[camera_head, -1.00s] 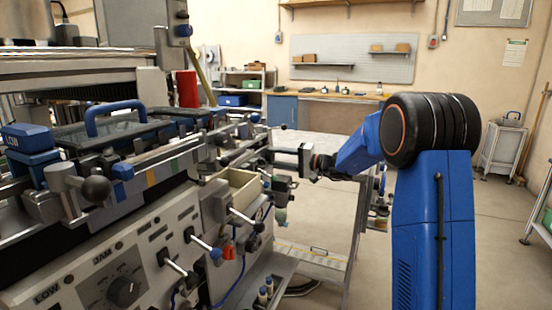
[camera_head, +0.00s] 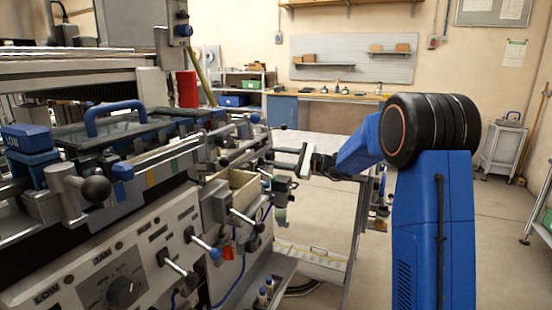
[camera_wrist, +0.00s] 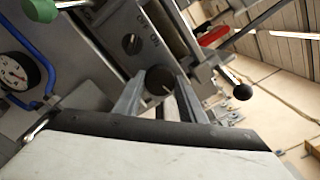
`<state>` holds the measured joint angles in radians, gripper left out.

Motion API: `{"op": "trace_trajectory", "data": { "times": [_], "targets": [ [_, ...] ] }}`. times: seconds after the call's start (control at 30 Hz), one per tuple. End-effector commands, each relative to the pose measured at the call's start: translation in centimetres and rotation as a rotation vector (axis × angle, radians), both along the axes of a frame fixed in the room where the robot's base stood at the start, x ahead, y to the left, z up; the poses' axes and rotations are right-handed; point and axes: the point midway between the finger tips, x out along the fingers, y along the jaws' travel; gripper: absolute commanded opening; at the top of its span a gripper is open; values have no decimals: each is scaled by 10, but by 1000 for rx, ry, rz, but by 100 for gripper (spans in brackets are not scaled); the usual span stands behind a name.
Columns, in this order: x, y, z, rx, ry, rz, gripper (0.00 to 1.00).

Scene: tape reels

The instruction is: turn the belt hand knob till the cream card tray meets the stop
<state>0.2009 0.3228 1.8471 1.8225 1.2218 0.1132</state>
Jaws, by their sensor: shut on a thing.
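My gripper (camera_head: 302,161) is at the right end of the machine in the head view, its pale body tilted. In the wrist view its two fingers (camera_wrist: 160,92) are shut on a dark round knob (camera_wrist: 160,79), taken as the belt hand knob, in front of a grey panel. In the head view the knob is too small and hidden to make out. A cream open-topped box (camera_head: 243,194) sits on the near side of the machine; I cannot tell if it is the card tray. I cannot make out the stop.
Close to the gripper are a black ball-ended lever (camera_wrist: 242,91), a green knob (camera_wrist: 39,12) and a dial gauge (camera_wrist: 13,72). Several levers with dark ends (camera_head: 245,222) stick out of the machine front.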

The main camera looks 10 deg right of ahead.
Motion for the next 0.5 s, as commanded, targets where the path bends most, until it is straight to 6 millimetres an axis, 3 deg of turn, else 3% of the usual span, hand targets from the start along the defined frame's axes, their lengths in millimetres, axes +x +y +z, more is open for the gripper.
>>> {"op": "trace_trajectory", "data": {
  "times": [0.5],
  "targets": [
    [0, -1, -2, 197, 276, -1, 14]
  ]
}}
